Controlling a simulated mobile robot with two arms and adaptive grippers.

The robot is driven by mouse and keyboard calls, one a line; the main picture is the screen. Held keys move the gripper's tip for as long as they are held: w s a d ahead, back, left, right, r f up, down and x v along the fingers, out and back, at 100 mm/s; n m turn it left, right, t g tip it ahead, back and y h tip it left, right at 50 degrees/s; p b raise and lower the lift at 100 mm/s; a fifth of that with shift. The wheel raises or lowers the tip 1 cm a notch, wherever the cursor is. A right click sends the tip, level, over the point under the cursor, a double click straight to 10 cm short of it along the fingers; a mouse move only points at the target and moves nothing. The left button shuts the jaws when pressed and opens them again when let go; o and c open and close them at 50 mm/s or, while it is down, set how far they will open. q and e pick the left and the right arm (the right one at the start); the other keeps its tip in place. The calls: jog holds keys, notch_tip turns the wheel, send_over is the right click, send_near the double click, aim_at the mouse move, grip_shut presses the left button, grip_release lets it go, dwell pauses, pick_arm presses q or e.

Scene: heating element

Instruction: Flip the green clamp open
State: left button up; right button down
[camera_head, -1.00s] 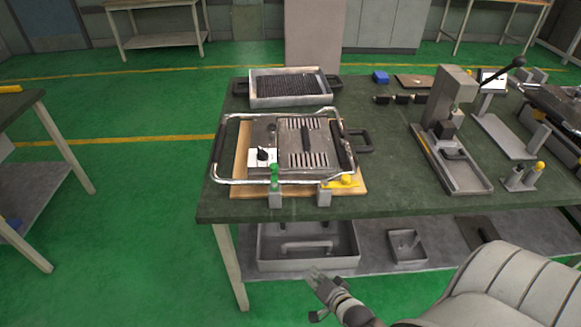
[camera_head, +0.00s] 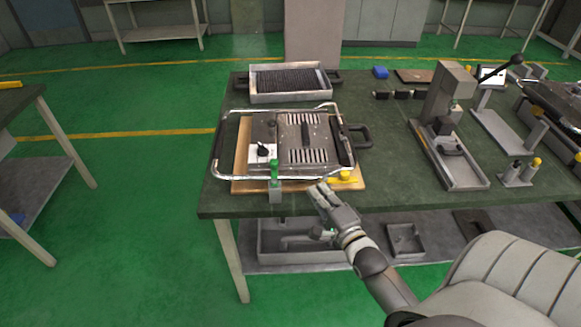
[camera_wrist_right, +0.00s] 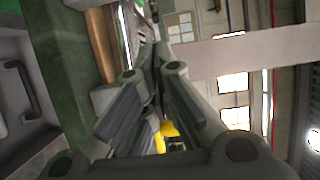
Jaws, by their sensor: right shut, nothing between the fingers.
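The green clamp (camera_head: 274,172) stands upright at the front edge of the wooden board, left of my right gripper. The yellow clamp (camera_head: 343,177) lies low at the board's front right, just beyond the gripper. My right gripper (camera_head: 319,190) is shut and empty at the table's front edge, hiding the yellow clamp's grey base in the head view. In the right wrist view the gripper's fingers (camera_wrist_right: 155,72) are together, with a yellow part (camera_wrist_right: 170,130) showing behind them. The green clamp cannot be made out clearly there. My left gripper is not in view.
The heating element plate (camera_head: 300,140) with its metal frame handle lies on the wooden board (camera_head: 243,140). A tray (camera_head: 290,98) sits behind it. A lever press (camera_head: 447,130) stands to the right. The table (camera_head: 390,195) is bare between board and press.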

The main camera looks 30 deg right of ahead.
aim_at(274, 168)
jog(key=w, duration=0.3)
jog(key=w+d+p, duration=0.1)
jog(key=w, duration=0.5)
jog(key=shift+w+d+r, duration=0.1)
jog(key=shift+d, duration=0.15)
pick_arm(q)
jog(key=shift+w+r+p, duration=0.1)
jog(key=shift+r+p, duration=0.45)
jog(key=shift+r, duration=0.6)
pick_arm(e)
jog(key=shift+w+a, duration=1.25)
jog(key=shift+w, duration=0.25)
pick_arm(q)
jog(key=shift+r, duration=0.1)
pick_arm(e)
jog(key=shift+d+y, duration=0.15)
jog(key=shift+y, duration=0.15)
